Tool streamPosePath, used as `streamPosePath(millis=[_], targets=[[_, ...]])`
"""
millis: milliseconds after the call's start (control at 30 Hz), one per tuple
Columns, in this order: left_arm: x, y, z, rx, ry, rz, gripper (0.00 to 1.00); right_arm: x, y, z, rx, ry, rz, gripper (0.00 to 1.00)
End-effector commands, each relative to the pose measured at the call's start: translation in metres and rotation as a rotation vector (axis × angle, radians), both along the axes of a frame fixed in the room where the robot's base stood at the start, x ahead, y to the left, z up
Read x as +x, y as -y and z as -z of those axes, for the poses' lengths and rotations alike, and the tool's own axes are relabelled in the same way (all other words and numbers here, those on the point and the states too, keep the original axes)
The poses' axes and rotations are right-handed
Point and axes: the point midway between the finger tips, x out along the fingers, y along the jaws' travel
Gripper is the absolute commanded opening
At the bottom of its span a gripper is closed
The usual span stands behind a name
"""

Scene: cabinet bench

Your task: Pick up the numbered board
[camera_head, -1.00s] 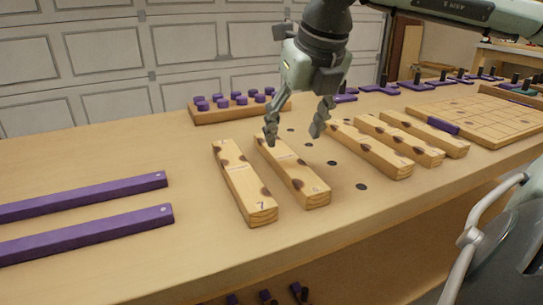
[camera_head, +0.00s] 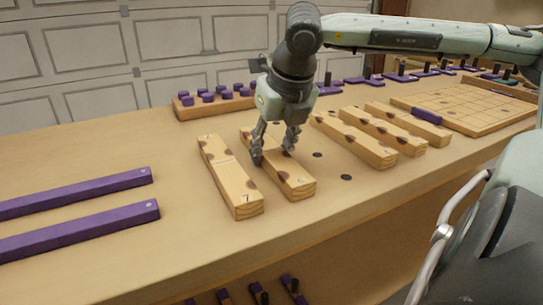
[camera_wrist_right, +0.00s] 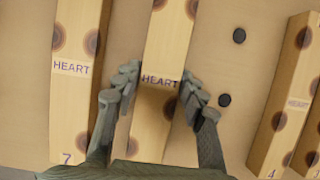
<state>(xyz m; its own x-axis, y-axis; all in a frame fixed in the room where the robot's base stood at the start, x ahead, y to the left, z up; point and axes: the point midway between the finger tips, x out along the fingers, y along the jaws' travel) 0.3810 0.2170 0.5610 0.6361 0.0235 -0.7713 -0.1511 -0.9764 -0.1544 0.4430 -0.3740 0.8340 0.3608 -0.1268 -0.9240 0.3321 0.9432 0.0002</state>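Several light wooden boards with dark round spots lie on the bench. The leftmost board (camera_head: 232,182) carries a 7; it also shows in the wrist view (camera_wrist_right: 72,115) with the word HEART. A second board (camera_head: 296,184) lies to its right; its number is too small to read surely. My right gripper (camera_head: 273,155) points down over this second board. In the wrist view its fingers (camera_wrist_right: 157,97) stand open, one on each side of the board (camera_wrist_right: 168,35), with narrow gaps visible. It hides part of that board. My left gripper is not in view.
Three more boards (camera_head: 354,139) lie to the right, beyond dark holes (camera_head: 346,177) in the bench. A gridded wooden tray (camera_head: 465,108) is at far right, a rack of purple pegs (camera_head: 215,103) behind. Two purple bars (camera_head: 80,232) lie at left.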

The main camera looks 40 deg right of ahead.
Motion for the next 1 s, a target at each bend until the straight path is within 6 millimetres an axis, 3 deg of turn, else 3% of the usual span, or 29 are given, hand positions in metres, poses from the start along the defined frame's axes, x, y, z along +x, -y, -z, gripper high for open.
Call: streamPosePath(millis=[33,267,633,1000], targets=[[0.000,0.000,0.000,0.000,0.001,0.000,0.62,0.000,0.000,0.000,0.000,0.000,0.000,0.32],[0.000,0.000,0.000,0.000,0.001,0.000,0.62,0.000,0.000,0.000,0.000,0.001,0.000,0.05],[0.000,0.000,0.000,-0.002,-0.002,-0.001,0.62,0.001,0.001,-0.007,-0.002,0.003,0.000,0.04],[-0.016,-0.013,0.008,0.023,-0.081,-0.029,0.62,0.004,-0.004,-0.047,-0.008,-0.003,0.003,0.04]])
